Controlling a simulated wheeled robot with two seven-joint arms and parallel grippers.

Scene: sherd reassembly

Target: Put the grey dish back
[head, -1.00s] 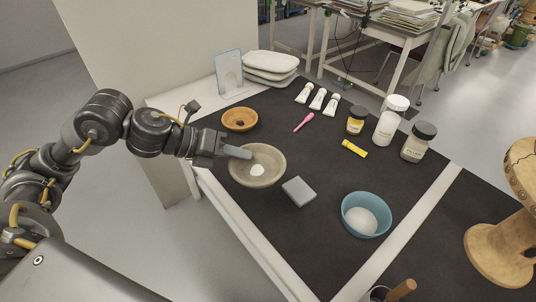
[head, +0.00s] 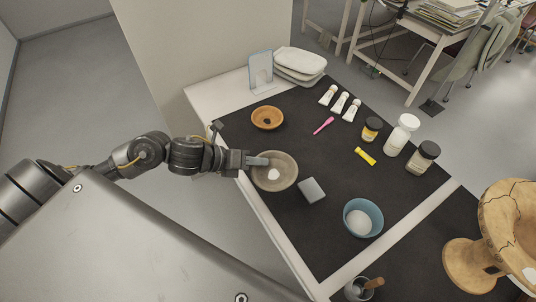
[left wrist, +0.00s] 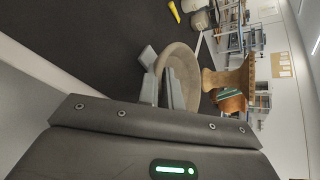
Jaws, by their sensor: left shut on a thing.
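The grey dish (head: 286,164) is a shallow beige-grey bowl with a white patch inside. In the head view it is at the left edge of the black mat (head: 322,222). My left gripper (head: 265,161) reaches in from the left and is shut on its near-left rim. In the left wrist view the dish (left wrist: 184,62) shows edge-on at the fingers (left wrist: 160,88). I cannot tell whether its base touches the mat. My right gripper is not in view.
A grey block (head: 312,190) lies just right of the dish. An orange-brown bowl (head: 267,117) stands behind it. A blue bowl (head: 363,218), white tubes (head: 340,104), jars (head: 423,157) and a yellow tube (head: 365,156) are further right. A large cracked vessel (head: 507,222) stands far right.

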